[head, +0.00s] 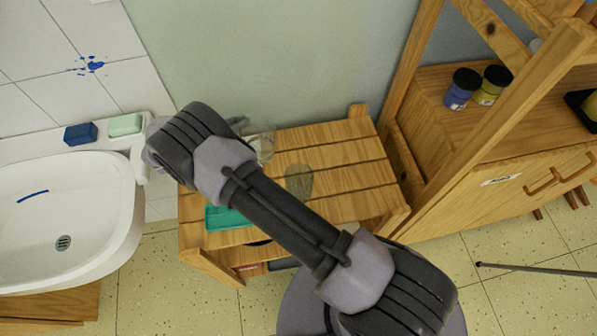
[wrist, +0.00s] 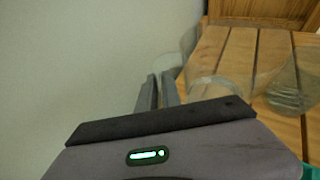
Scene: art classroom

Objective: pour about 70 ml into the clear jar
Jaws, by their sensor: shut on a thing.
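My gripper (wrist: 158,92) shows in the wrist view with its two grey fingers close together. It is shut on a clear vessel (wrist: 210,86), whose faint see-through outline lies just beyond and right of the fingers. In the head view this clear vessel (head: 264,146) shows beside my arm, over the back of the slatted table; my arm hides most of my gripper. A second clear vessel, seemingly the clear jar (head: 299,180), stands on the slats to its right. It also shows at the right of the wrist view (wrist: 286,82). Liquid level and the held vessel's tilt are unclear.
The slatted wooden table (head: 345,150) carries a teal tray (head: 222,218), partly behind my arm. A white sink (head: 90,205) is at the left, with blue and green blocks on its ledge. A wooden cabinet (head: 500,170) with paint jars stands right. The wall is close behind.

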